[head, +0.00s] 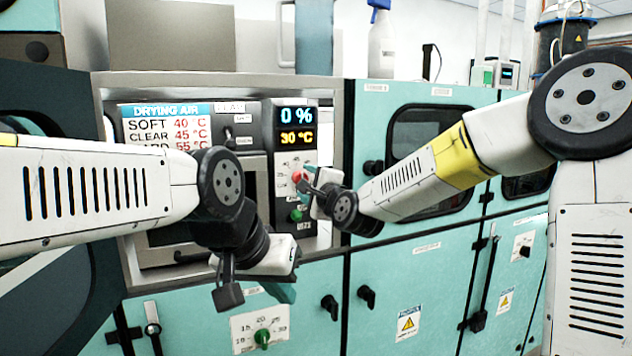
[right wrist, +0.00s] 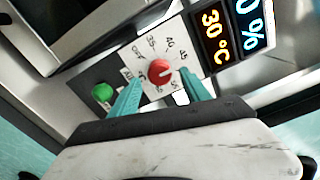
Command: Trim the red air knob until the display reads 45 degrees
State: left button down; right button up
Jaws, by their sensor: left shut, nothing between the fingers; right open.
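The red air knob (head: 297,176) sits on a white dial plate on the panel and also shows in the right wrist view (right wrist: 160,72). The display (head: 296,127) above it reads 0 % in blue and 30 °C in yellow; the right wrist view shows the 30 °C too (right wrist: 214,35). My right gripper (right wrist: 161,84) is open, with one teal finger on each side of the red knob; I cannot tell whether they touch it. In the head view its wrist partly covers the dial. My left gripper (head: 283,292) is shut and empty, low in front of the panel.
A green knob (head: 295,215) is just below the red one. A drying-air card (head: 165,128) lists SOFT 40, CLEAR 45 and a partly hidden 55 °C line. A lower green knob (head: 262,338) sits on a numbered plate below my left gripper. A spray bottle (head: 382,45) stands on top.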

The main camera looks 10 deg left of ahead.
jog(key=shift+v, duration=2.3)
jog(key=s+d+f+n+g+h, duration=0.25)
jog(key=s+d+n, duration=0.25)
jog(key=d, duration=0.3)
jog(key=s+d+f+n+g+h, duration=0.2)
jog(key=s+d+n+h, duration=0.15)
jog(key=d, duration=0.45)
jog(key=s+d+f+n+g+h, duration=0.1)
jog(key=s+d+f+n+g, duration=0.1)
jog(key=s+d, duration=0.4)
jog(key=s+d+f+n+g, duration=0.2)
jog(key=s+d, duration=0.4)
jog(key=s, duration=0.6)
jog(key=shift+s+d+f+n+h, duration=0.3)
jog(key=shift+s+f+n+h, duration=0.15)
jog(key=shift+n, duration=0.7)
dwell(1.1)
